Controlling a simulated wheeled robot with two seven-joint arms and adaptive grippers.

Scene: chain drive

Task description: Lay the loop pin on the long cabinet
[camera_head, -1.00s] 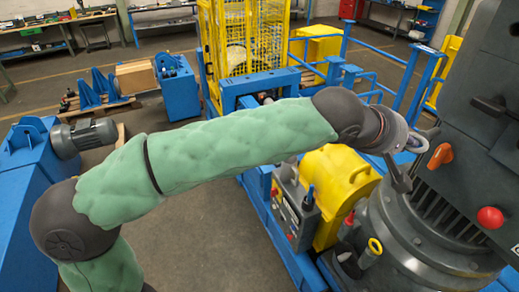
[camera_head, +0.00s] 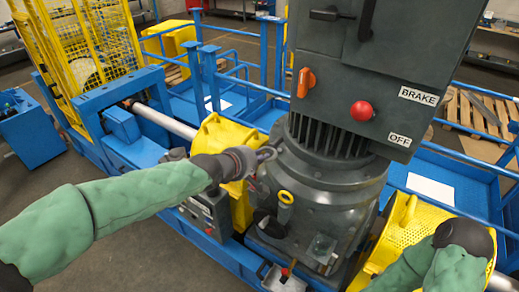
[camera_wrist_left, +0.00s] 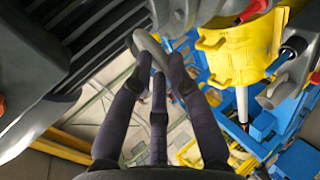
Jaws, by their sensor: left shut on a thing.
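My left gripper (camera_head: 262,155) is shut on a grey, ring-shaped piece, which looks like the loop pin (camera_head: 267,153). In the left wrist view the dark fingers (camera_wrist_left: 160,68) close around the lower part of the pale grey loop (camera_wrist_left: 145,45). They hold it in the air beside the dark grey motor housing. The pin's far end is hard to make out. I cannot tell which thing is the long cabinet. My right forearm shows at the lower right, but its gripper is not visible.
A dark grey motor (camera_head: 325,165) carries a control box (camera_head: 375,75) with a red button and an orange switch. Yellow covers (camera_head: 213,135) stand close to the left gripper. Blue rails (camera_head: 200,70) stand behind.

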